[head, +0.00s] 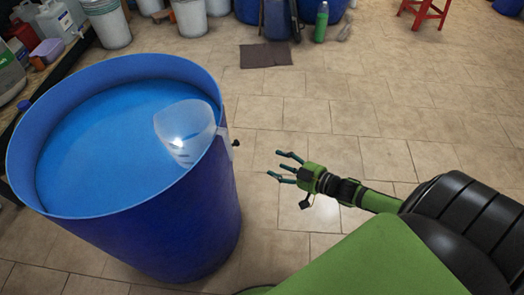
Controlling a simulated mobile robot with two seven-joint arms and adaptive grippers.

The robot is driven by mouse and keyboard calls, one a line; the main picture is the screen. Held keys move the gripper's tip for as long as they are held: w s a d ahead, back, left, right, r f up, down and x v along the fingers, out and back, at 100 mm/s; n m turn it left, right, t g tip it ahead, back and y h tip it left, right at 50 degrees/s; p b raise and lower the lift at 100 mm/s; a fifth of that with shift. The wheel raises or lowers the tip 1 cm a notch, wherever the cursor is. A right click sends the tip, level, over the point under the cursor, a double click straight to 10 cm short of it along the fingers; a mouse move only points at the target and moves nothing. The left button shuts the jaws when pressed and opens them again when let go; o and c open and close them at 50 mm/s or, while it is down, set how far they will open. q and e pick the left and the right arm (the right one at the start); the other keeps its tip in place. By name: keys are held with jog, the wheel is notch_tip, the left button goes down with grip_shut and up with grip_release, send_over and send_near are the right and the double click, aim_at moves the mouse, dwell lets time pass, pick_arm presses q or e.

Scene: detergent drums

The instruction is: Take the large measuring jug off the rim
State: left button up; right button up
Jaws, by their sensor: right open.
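A large blue drum (190,240) stands at the left, filled with blue liquid (95,150). A translucent measuring jug (185,122) hangs at the right side of the drum's rim, its body inside the drum. A pale part with a small dark knob shows outside the rim. My right gripper (280,165) is to the right of the drum and the jug, open and empty, its fingers pointing left. A clear gap separates it from the jug. My left gripper is not in view.
A bench with bottles and containers (48,20) runs along the upper left. White buckets (107,22), a green bottle (321,22), a dark mat (266,54) and a red stool (424,8) are farther back. The tiled floor at right is mostly clear.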

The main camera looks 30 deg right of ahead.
jog(key=a+r+n+y, duration=0.1)
jog(key=a+r+y, duration=0.2)
jog(key=r, duration=0.2)
jog(key=n+y+b, duration=0.2)
jog(key=y, duration=0.1)
send_near(232, 148)
jog(key=x, duration=0.7)
jog(key=shift+w+a, duration=0.2)
jog(key=shift+w, duration=0.1)
jog(key=shift+w+a, duration=0.3)
jog(key=shift+w, duration=0.05)
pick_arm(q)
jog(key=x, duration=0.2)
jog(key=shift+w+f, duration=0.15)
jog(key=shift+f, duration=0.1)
